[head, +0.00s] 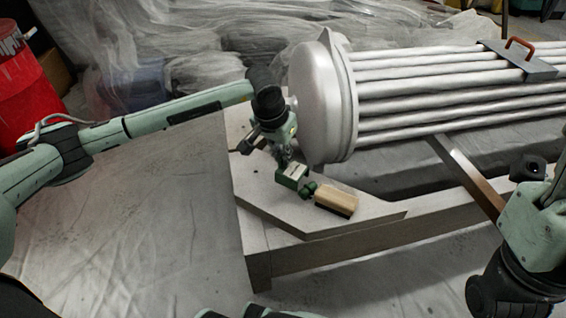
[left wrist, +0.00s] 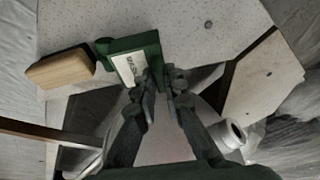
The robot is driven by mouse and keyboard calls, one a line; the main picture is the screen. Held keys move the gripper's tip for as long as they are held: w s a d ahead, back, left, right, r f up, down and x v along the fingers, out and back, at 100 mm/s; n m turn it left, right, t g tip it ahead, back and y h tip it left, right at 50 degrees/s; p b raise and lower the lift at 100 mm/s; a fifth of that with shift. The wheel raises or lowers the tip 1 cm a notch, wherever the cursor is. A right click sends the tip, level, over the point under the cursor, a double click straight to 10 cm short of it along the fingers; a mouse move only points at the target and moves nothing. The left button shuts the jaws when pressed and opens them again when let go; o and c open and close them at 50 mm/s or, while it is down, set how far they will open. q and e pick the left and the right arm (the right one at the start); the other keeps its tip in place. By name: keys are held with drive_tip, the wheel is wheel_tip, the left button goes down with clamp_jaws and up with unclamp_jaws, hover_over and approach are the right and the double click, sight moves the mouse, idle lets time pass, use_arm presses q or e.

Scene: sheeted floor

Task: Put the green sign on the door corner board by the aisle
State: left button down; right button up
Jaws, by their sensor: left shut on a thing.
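The green sign (head: 291,177) is a small green block with a pale lettered label, held low at the pale corner board (head: 262,196). In the left wrist view the sign (left wrist: 135,57) shows its label and a green knob at one side. My left gripper (head: 284,158) is shut on the sign's edge; its fingers (left wrist: 160,84) hide part of it. I cannot tell whether the sign touches the board. My right arm shows at the right edge of the head view, but its gripper is not in view.
A wooden block with a dark underside (head: 336,201) lies on the board close to the sign. A large silver tube bundle (head: 323,95) stands just behind. A red drum (head: 25,90) stands far left. The sheeted floor (head: 150,220) left of the board is clear.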

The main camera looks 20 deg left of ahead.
use_arm(q)
drive_tip(key=shift+s+d+f, duration=0.15)
drive_tip(key=shift+f, duration=0.9)
drive_tip(key=c, duration=1.6)
unclamp_jaws()
drive_tip(key=shift+r, duration=0.25)
drive_tip(key=p+v, duration=0.2)
drive_tip(key=v, duration=1)
drive_tip(key=shift+p, duration=0.3)
